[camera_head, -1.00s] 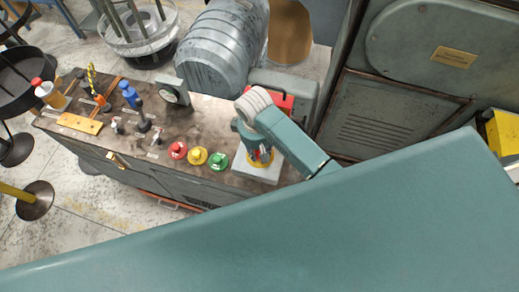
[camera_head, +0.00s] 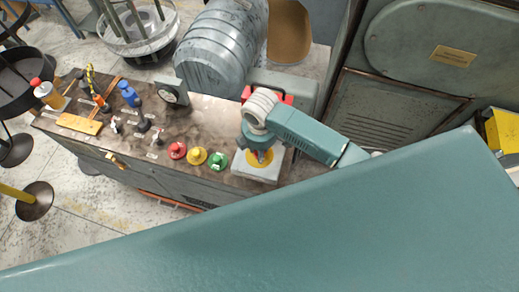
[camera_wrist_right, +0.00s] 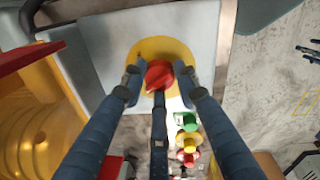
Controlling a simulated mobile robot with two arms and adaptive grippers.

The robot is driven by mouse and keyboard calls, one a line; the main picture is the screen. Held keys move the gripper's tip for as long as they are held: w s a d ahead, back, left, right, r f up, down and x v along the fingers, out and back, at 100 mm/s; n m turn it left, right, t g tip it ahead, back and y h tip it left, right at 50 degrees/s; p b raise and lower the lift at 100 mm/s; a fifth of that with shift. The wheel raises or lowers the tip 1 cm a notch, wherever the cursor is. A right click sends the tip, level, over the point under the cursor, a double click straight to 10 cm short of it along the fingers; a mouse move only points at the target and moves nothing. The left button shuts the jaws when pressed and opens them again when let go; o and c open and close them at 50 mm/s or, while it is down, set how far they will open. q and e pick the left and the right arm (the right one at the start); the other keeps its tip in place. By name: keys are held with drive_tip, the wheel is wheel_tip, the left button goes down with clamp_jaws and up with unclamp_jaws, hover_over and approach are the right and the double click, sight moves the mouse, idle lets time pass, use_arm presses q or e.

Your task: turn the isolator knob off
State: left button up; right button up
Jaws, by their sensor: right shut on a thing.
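The isolator is a pale grey box (camera_head: 244,173) at the right end of the workbench top, with a yellow disc (camera_head: 262,163) on it. In the right wrist view the red knob (camera_wrist_right: 159,73) sits on the yellow disc (camera_wrist_right: 150,47), upper centre. My right gripper (camera_wrist_right: 160,80) has one fingertip on each side of the knob and is shut on it. In the head view the right gripper (camera_head: 258,152) points down over the box and hides most of the knob. My left gripper is not in view.
Red (camera_head: 177,150), yellow (camera_head: 196,156) and green (camera_head: 217,161) push buttons stand in a row left of the box. A red-topped part (camera_head: 287,98) lies behind the gripper. A round gauge (camera_head: 172,92) and several levers stand farther left. A grey cabinet (camera_head: 390,115) is at the right.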

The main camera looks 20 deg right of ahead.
drive_tip(key=shift+n, duration=1.1)
drive_tip(key=o, duration=1.2)
drive_tip(key=shift+a, duration=0.1)
drive_tip(key=shift+c, duration=0.2)
drive_tip(key=shift+r, duration=0.15)
wheel_tip(320, 180, up, 12)
drive_tip(key=shift+s, duration=0.4)
